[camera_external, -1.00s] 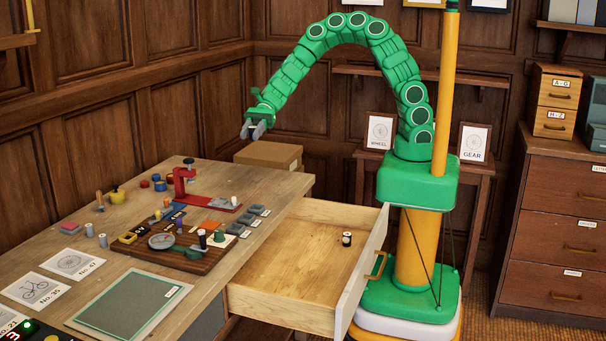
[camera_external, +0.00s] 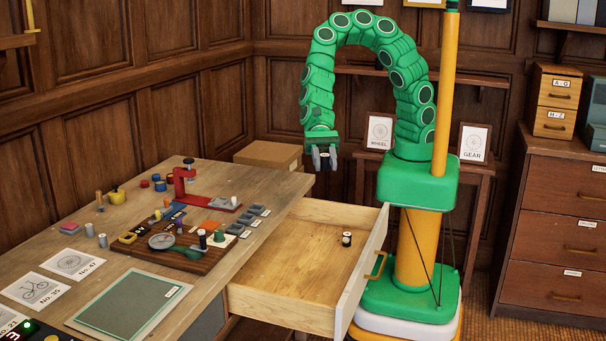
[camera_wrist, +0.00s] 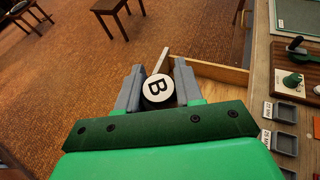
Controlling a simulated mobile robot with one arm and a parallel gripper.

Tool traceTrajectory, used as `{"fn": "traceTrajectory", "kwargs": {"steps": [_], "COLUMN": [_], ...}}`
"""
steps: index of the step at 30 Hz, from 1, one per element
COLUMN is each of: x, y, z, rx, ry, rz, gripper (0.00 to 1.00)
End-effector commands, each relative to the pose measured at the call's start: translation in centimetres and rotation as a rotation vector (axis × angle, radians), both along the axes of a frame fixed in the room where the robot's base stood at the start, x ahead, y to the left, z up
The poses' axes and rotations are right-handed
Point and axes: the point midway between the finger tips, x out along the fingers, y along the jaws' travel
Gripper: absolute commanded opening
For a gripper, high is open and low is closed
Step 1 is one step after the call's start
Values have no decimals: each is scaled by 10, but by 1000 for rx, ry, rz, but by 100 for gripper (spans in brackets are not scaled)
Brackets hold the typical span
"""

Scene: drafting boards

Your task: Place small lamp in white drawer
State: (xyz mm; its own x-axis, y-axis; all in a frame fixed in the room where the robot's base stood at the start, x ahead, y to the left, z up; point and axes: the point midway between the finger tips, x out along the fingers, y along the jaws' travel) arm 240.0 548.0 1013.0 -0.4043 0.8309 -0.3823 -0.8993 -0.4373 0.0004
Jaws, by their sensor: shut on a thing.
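My gripper (camera_external: 324,161) is above the open drawer, past the desk's right edge. It also shows in the wrist view (camera_wrist: 158,88). It is shut on a small round piece with a white top marked "B" (camera_wrist: 158,88); I cannot tell whether this is the small lamp. The pale wooden drawer (camera_external: 285,262) with a whitish front is pulled out from the desk. One small black cylinder with a white top (camera_external: 347,239) stands in it, near the front. Part of the drawer (camera_wrist: 212,72) shows below the gripper in the wrist view.
The desk (camera_external: 125,245) holds a dark board (camera_external: 160,249) with several small parts, a red clamp stand (camera_external: 183,187), small grey trays (camera_external: 250,219) and a green mat (camera_external: 128,309). Most of the drawer floor is bare. A cardboard box (camera_external: 270,153) stands behind the desk.

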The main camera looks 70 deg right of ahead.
Motion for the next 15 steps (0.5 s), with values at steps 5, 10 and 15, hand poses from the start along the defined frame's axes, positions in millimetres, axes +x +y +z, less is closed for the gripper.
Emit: {"fn": "traceTrajectory", "kwargs": {"steps": [5, 10, 15], "x": [-41, -52, -52], "y": [5, 6, 6], "z": [-2, -16, -35], "rx": [-1, -3, -3], "ry": [0, 2, 3], "rz": [56, 70, 71], "gripper": [5, 5, 5]}}
